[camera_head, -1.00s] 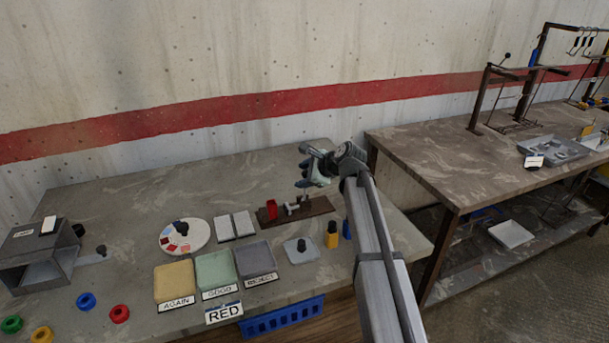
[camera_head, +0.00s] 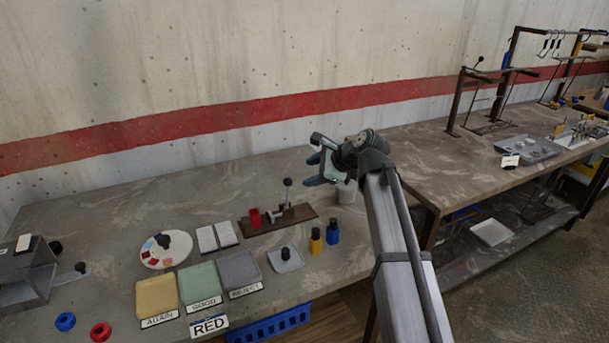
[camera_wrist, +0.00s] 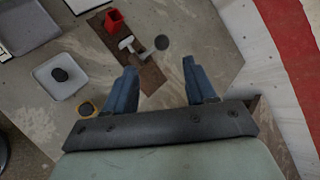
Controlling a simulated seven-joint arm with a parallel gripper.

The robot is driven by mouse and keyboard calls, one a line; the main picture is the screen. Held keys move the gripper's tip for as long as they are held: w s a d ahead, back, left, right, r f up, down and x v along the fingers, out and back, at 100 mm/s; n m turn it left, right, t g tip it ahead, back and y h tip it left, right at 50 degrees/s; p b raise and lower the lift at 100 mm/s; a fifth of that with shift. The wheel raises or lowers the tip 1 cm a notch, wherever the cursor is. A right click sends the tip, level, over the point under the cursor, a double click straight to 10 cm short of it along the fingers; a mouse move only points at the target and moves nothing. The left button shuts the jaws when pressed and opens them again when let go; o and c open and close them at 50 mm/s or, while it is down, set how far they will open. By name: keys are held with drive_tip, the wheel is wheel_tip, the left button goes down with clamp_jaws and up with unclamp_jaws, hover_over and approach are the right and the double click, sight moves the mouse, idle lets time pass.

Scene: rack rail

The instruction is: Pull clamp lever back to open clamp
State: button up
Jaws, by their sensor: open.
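The clamp lever (camera_head: 287,188) stands upright with a round dark knob on top. It rises from the clamp on a brown base board (camera_head: 262,227), which also carries a red cup (camera_head: 255,218). In the wrist view the knob (camera_wrist: 161,42) shows from above, beyond my fingertips, with the clamp's light metal part (camera_wrist: 130,46) beside it. My gripper (camera_head: 318,170) is open and empty, above and to the right of the lever in the head view. Nothing touches the lever.
A grey tray with a black knob (camera_head: 285,259) lies nearby. A pale cylinder (camera_head: 346,191) stands right of the board. Colored trays (camera_head: 200,286) lie front left.

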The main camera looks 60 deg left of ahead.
drive_tip(key=shift+w+d+r, duration=0.1)
drive_tip(key=shift+d+r, duration=0.15)
drive_tip(key=shift+d, duration=0.05)
